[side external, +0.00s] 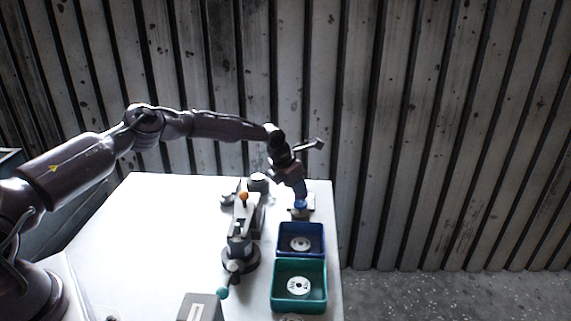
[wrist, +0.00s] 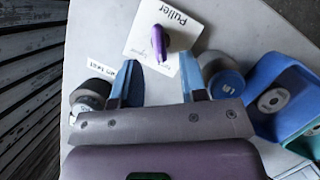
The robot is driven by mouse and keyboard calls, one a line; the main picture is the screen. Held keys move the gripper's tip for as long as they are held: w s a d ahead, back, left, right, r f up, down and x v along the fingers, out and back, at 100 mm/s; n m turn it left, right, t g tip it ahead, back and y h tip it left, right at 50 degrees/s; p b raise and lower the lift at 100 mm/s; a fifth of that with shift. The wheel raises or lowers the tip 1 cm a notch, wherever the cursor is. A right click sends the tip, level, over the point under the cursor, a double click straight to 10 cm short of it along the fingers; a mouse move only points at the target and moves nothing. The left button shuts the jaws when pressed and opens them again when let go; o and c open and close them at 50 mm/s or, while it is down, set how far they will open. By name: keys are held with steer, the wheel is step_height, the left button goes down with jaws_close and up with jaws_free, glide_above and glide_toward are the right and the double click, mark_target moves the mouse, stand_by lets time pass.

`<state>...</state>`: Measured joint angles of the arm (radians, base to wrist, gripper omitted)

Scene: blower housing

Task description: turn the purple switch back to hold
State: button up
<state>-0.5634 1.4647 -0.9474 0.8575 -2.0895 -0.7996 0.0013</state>
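The purple switch (wrist: 158,43) is a small upright-looking lever on a white card (wrist: 140,48) printed "Puller". Smaller print beside the lever is too blurred to read. My gripper (wrist: 159,84) has two blue fingers spread apart with nothing between them. The switch lies just beyond the fingertips, roughly centred on the gap and apart from them in the picture. In the side external view my gripper (side external: 301,192) points down at the far right of the table, and the switch cannot be made out there.
A blue-topped round piece (wrist: 228,84) stands close by the right finger. A grey round piece (wrist: 92,92) with a label strip is by the left finger. A blue tray (side external: 281,243) and a green tray (side external: 275,298) stand nearer, beside an orange-knobbed fixture (side external: 243,197). The table's left part is clear.

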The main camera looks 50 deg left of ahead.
steer(key=v, duration=0.9)
steer(key=shift+r, duration=0.25)
